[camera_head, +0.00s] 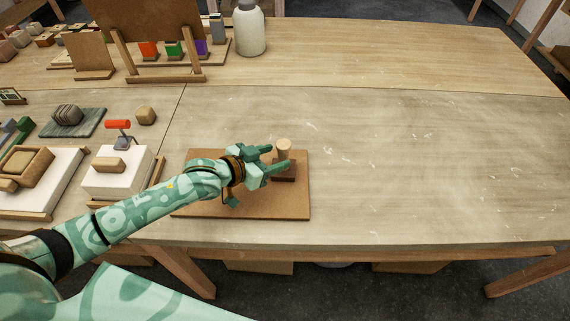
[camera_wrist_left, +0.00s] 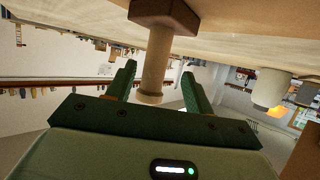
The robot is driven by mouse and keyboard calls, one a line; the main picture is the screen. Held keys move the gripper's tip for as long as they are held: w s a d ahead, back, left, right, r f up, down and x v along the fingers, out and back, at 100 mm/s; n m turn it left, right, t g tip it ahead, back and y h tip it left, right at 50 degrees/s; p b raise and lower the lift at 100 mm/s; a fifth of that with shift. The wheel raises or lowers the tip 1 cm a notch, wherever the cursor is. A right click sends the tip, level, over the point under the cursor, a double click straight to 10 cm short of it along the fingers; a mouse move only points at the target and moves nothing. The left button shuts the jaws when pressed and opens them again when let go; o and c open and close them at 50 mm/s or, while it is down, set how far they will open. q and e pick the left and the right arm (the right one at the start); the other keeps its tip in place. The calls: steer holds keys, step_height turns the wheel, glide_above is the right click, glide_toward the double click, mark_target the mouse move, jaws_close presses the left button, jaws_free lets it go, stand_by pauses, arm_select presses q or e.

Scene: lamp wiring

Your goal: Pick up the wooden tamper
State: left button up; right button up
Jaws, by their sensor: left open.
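The wooden tamper (camera_head: 284,146) stands upright on a brown board (camera_head: 260,205), with a pale round-ended handle on a dark block base. In the left wrist view the tamper's handle (camera_wrist_left: 154,75) lies between the fingers, and its dark base (camera_wrist_left: 166,12) is at the top of the picture. My left gripper (camera_head: 278,157) is open at the tamper, with one finger on either side of the handle. In the left wrist view the fingers (camera_wrist_left: 158,85) look apart from the handle. My right gripper is not in view.
A dark striped slab (camera_head: 85,125) lies farther left. A white bottle (camera_head: 249,30) stands at the back. The table right of the board is clear.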

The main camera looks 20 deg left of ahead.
mark_target(288, 155)
arm_select(q)
steer(key=shift+w+d+f, duration=0.15)
steer(key=shift+w, duration=0.05)
steer(key=x, duration=0.2)
steer(key=b+x, duration=0.1)
steer(key=x, duration=0.1)
steer(key=shift+w+d+f, duration=0.1)
steer(key=shift+d+f, duration=0.1)
steer(key=shift+d, duration=0.2)
steer(key=shift+w+d, duration=0.1)
steer(key=shift+w, duration=0.1)
steer(key=shift+s, duration=0.1)
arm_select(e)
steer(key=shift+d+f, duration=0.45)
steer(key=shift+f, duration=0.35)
arm_select(q)
jaws_close()
